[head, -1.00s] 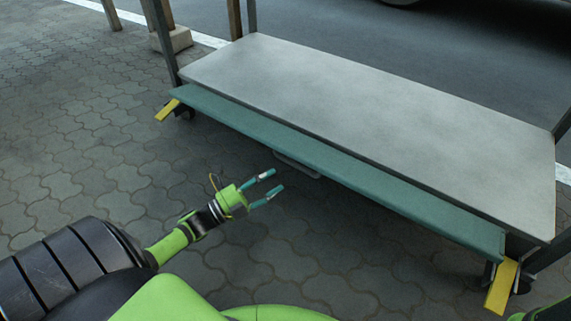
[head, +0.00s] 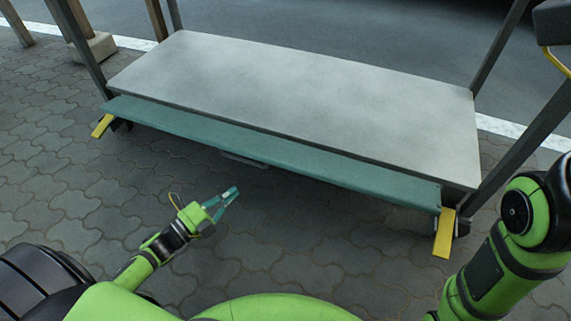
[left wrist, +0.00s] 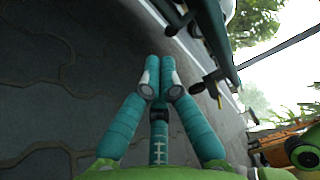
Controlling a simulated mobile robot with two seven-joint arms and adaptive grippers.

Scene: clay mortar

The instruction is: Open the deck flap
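The deck flap (head: 270,149) is a long teal strip along the near edge of the grey platform deck (head: 300,92). It lies nearly level with the deck, sloping down slightly to the right in the picture.
Yellow pedals (head: 444,233) (head: 102,126) stick out at both front corners beside the castors. Dark posts (head: 497,48) rise at the platform corners. Paving (head: 60,185) in front is clear.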

